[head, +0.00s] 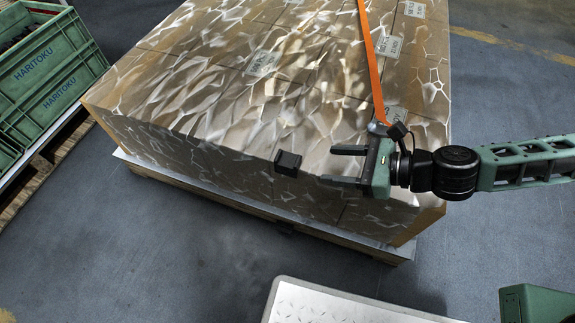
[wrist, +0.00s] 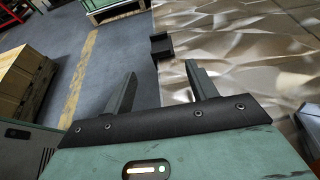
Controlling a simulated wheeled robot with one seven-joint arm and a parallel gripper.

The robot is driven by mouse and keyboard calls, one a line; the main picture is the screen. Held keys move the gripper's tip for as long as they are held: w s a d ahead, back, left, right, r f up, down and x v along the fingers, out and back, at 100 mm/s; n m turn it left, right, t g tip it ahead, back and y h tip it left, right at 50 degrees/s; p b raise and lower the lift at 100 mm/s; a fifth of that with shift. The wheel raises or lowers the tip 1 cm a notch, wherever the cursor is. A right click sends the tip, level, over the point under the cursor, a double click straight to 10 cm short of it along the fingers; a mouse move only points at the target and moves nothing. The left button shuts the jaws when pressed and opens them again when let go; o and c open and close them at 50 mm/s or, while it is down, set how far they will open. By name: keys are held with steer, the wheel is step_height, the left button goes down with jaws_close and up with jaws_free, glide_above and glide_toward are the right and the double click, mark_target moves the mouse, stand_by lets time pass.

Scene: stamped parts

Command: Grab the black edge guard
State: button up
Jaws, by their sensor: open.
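The black edge guard (head: 287,163) is a small dark block on the front top edge of the large wrapped stack (head: 200,110). In the wrist view the edge guard (wrist: 161,46) shows beyond my fingertips, near the upper middle, at the border of the stack and the floor. My gripper (head: 326,165) is to the right of the edge guard in the head view, with its two fingers pointing left towards it. The fingers are apart, with a gap between them and the guard. In the wrist view my gripper (wrist: 160,75) is open and empty.
An orange strap (head: 371,65) runs over the stack behind my gripper. The stack stands on a pallet with a pale sheet (head: 220,193). Green crates (head: 50,65) are at the left. A metal plate-topped surface (head: 330,303) is at the bottom.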

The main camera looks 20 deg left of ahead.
mark_target(299, 161)
steer(key=b+x, duration=0.3)
steer(key=x, duration=0.3)
steer(key=shift+a+f, duration=0.15)
steer(key=shift+a, duration=0.2)
steer(key=shift+w+a, duration=0.1)
steer(key=shift+a, duration=0.2)
steer(key=c, duration=1)
